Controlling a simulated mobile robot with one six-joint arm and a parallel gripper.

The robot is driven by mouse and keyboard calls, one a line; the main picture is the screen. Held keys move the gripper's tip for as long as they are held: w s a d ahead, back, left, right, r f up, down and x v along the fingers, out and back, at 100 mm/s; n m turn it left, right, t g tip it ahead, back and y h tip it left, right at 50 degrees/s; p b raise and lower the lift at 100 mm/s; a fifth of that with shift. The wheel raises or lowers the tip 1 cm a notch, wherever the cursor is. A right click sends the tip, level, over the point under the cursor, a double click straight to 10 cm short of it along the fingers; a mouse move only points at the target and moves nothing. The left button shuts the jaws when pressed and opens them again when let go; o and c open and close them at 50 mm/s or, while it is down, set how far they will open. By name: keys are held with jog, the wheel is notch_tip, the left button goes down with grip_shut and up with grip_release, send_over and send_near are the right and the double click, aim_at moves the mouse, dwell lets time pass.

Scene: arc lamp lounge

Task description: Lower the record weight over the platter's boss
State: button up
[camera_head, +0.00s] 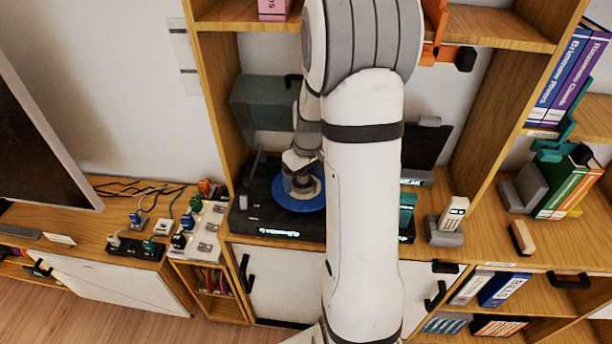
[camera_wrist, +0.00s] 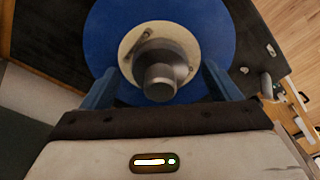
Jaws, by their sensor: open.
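The record weight (camera_wrist: 162,76), a grey metal cylinder with a narrower knob, stands over the cream centre label (camera_wrist: 131,42) of a blue record (camera_wrist: 105,30) in the wrist view. The boss is not visible; the weight covers the centre. My gripper (camera_wrist: 162,82) is open, its two blue fingers on either side of the weight with gaps visible. In the head view the blue record (camera_head: 293,204) lies on the dark turntable (camera_head: 251,215), and my wrist hangs over it, hiding much of the weight.
A cordless phone (camera_head: 453,214) and a teal item (camera_head: 407,209) stand to the right. A power strip with plugs (camera_head: 202,231) lies to the left. Shelf uprights (camera_head: 225,130) bound the bay.

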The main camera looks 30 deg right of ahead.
jog(key=r, duration=0.5)
jog(key=s+r, duration=0.1)
jog(key=r, duration=0.2)
jog(key=shift+b, duration=0.3)
jog(key=s+a+r+m, duration=0.1)
jog(key=s+a+r, duration=0.2)
jog(key=s+a, duration=0.3)
jog(key=s+a+r+m+t, duration=0.1)
jog(key=s+a+r, duration=0.2)
jog(key=s+a, duration=0.4)
jog(key=s, duration=0.5)
jog(key=shift+s+a+r+t, duration=0.15)
jog(key=shift+a+r+t, duration=0.15)
jog(key=shift+r, duration=0.1)
